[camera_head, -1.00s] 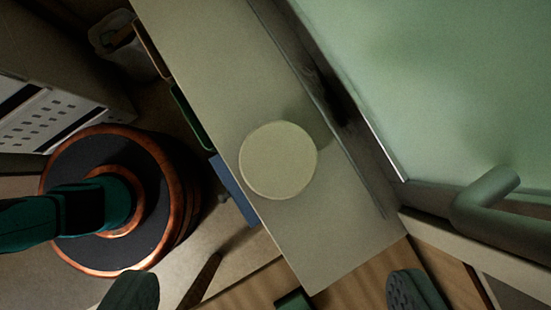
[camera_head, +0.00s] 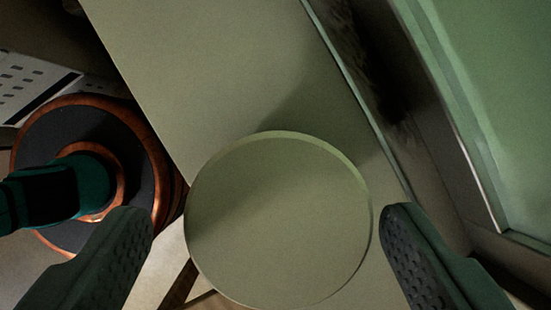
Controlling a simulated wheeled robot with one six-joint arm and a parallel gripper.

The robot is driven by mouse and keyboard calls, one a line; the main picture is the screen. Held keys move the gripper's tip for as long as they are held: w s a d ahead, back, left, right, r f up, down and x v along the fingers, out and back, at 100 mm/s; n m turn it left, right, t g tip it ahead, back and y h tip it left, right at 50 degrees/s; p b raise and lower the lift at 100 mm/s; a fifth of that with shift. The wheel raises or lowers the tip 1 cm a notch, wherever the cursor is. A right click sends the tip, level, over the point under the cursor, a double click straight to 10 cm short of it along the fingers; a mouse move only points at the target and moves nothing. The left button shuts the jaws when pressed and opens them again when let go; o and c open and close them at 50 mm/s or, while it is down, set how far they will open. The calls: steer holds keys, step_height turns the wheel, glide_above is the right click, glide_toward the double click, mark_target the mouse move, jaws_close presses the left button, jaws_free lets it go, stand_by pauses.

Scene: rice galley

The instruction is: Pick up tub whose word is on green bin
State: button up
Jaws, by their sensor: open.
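A round tub with a pale, plain lid (camera_head: 278,220) stands on a pale grey-green surface (camera_head: 205,60), seen from above. No word shows on its lid, and its side is hidden. My gripper (camera_head: 265,222) is open, with one dark finger to the left of the tub and one to the right. A gap shows between each finger and the lid's edge. The green bin cannot be made out in the current view.
My own round base and column show at the left. A light green panel (camera_head: 500,100) rises at the right behind a dark gap. The surface is clear above the tub in the picture.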

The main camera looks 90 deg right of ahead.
mark_target(240, 229)
steer(key=shift+w+x, duration=0.1)
steer(key=shift+x, duration=1.2)
steer(key=shift+w+x, duration=0.15)
steer(key=shift+x, duration=1.15)
steer(key=c, duration=1.3)
steer(key=shift+r, duration=0.1)
steer(key=shift+s+r, duration=0.35)
step_height(240, 229, up, 11)
steer(key=shift+d+f, duration=0.1)
steer(key=shift+f, duration=0.1)
steer(key=shift+s+d+r, duration=0.1)
steer(key=shift+s, duration=0.25)
steer(key=s+d, duration=0.2)
steer(key=s, duration=0.4)
steer(key=s+d, duration=0.1)
steer(key=s, duration=0.4)
steer(key=s+d, duration=0.2)
steer(key=s, duration=0.4)
steer(key=shift+s+d, duration=0.35)
